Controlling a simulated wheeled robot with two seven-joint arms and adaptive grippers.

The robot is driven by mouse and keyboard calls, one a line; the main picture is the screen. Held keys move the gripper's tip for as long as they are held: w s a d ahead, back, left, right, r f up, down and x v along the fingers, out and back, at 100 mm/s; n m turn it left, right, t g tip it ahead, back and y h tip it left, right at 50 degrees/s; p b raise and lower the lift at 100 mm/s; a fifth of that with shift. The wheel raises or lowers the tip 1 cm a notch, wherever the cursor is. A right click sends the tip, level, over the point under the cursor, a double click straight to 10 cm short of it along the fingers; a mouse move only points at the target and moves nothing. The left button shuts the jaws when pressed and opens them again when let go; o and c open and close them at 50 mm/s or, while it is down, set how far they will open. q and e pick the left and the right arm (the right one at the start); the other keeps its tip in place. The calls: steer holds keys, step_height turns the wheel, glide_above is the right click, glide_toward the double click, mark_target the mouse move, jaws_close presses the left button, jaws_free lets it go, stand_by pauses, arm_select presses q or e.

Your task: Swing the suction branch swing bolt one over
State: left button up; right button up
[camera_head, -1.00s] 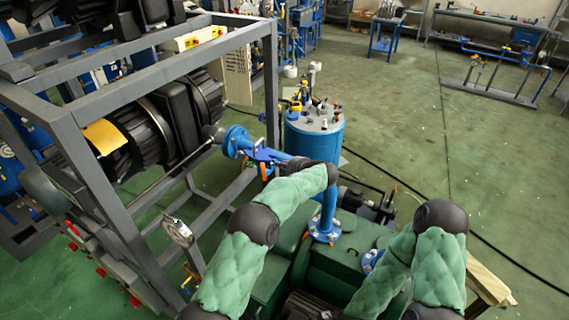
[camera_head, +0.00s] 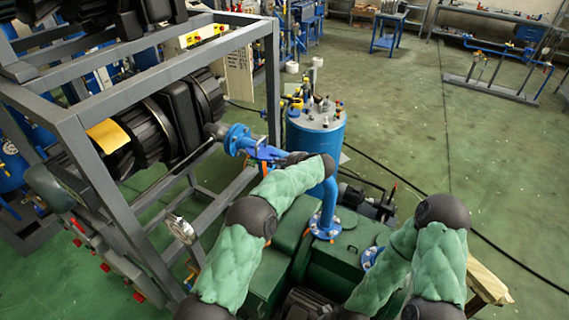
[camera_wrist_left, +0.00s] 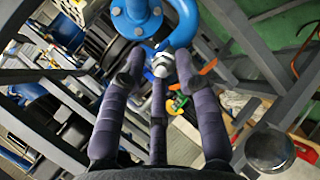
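The blue suction branch pipe runs from a flange (camera_head: 237,139) to an elbow that drops to the green pump (camera_head: 338,246). My left gripper (camera_head: 266,156) reaches the pipe near a blue fitting, partly hidden by my arm. In the left wrist view, my left gripper (camera_wrist_left: 160,66) is open, with its dark fingers spread on either side of a silver swing bolt nut (camera_wrist_left: 161,64). The bolt sits beside the blue pipe and flange (camera_wrist_left: 138,15); I cannot tell whether a fingertip touches it. My right arm is folded at lower right, its gripper out of view.
A grey steel frame (camera_head: 95,190) with black machines stands at left, close to my left arm. A blue tank (camera_head: 316,140) stands behind the pipe. A pressure gauge (camera_head: 180,229) hangs on the frame. Green floor at right is mostly clear.

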arm_select(q)
steer(key=v, duration=1.2)
steer(key=shift+a, duration=0.1)
